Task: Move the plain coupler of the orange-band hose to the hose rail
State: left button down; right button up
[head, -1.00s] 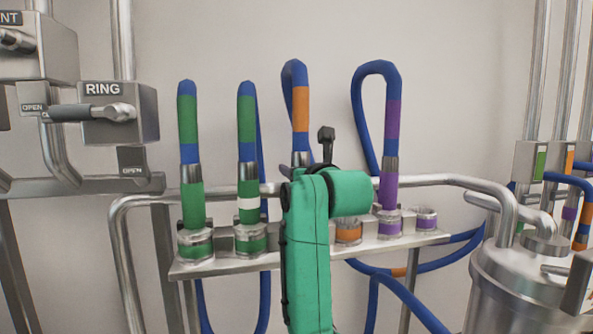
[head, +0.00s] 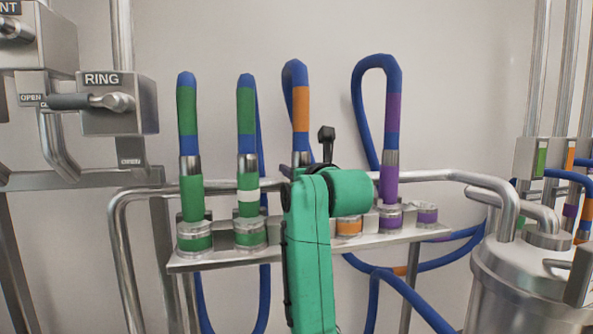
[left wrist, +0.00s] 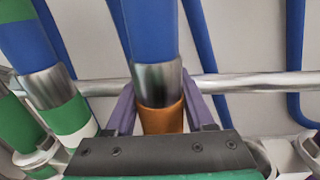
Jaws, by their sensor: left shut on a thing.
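The orange-band hose (head: 300,108) loops up behind my teal left arm. My left gripper (left wrist: 160,120) is shut on its orange coupler (left wrist: 163,119), one purple finger on each side. The coupler has a metal collar above it and no white stripe shows. In the head view my arm hides most of the coupler and its lower end; whether it touches anything below cannot be told. The metal shelf-like hose rail (head: 212,263) carries a row of sockets. An orange-ringed socket (head: 348,226) stands empty just right of my arm. My right gripper is not in view.
A plain green coupler (head: 192,199) and a white-striped green coupler (head: 248,205) stand in sockets on the left. A purple coupler (head: 389,184) stands on the right, beside an empty purple socket (head: 427,214). A metal pipe runs behind. A steel vessel (head: 520,275) is at right.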

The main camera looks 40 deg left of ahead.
pick_arm(q)
jog(key=shift+f, duration=0.1)
dwell(0.6)
jog(key=shift+c, duration=0.9)
grip_release()
jog(key=shift+s+d+f+b, duration=0.1)
jog(key=shift+b, duration=0.25)
jog(key=shift+s+d+f+b, duration=0.1)
jog(key=shift+s+d+b, duration=0.05)
jog(key=shift+d+b, duration=0.2)
jog(key=b+v, duration=0.5)
jog(key=v, duration=0.8)
jog(key=shift+s+d+r, duration=0.2)
jog(key=shift+d, duration=0.05)
